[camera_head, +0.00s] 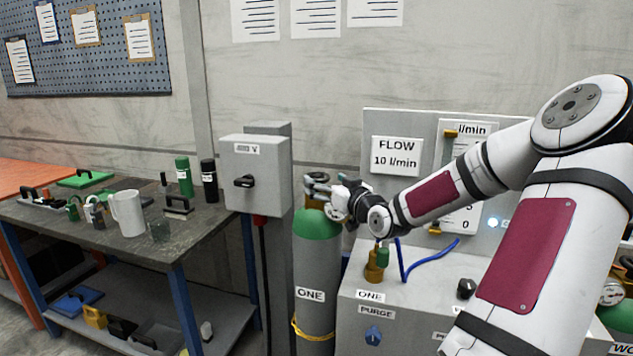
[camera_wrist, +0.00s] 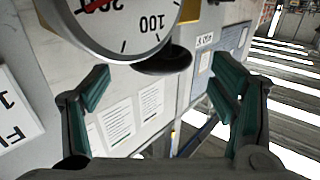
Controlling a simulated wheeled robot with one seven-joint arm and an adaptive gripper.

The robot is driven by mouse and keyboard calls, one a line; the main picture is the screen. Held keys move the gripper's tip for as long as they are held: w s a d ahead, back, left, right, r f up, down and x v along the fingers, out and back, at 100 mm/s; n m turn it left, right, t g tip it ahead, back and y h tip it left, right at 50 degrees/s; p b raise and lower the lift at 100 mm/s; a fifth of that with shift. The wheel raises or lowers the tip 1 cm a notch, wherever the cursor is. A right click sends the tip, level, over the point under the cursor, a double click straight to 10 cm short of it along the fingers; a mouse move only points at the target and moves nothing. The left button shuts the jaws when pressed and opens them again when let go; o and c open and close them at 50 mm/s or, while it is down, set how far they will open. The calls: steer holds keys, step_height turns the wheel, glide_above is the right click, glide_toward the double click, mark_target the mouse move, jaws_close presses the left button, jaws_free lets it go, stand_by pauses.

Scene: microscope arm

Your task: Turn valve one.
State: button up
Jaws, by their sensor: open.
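The gas cylinder labelled ONE (camera_head: 317,265), grey with a green shoulder, stands upright in the middle of the head view. My gripper (camera_head: 312,187) is at the cylinder's top, with its fingers reaching left and apart. It partly hides the valve there. In the wrist view my gripper (camera_wrist: 160,92) is open, with nothing held between its green-padded fingers. A round pressure gauge (camera_wrist: 118,25) fills the top of that view, with a dark round part (camera_wrist: 165,62) beside it. I cannot tell whether that part is the valve handle, or whether the fingers touch anything.
A grey switch box (camera_head: 256,175) stands close left. A workbench (camera_head: 120,243) with a mug is farther left.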

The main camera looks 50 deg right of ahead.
mark_target(318, 175)
steer(key=shift+b+x, duration=0.3)
steer(key=shift+x, duration=2)
steer(key=c, duration=1.2)
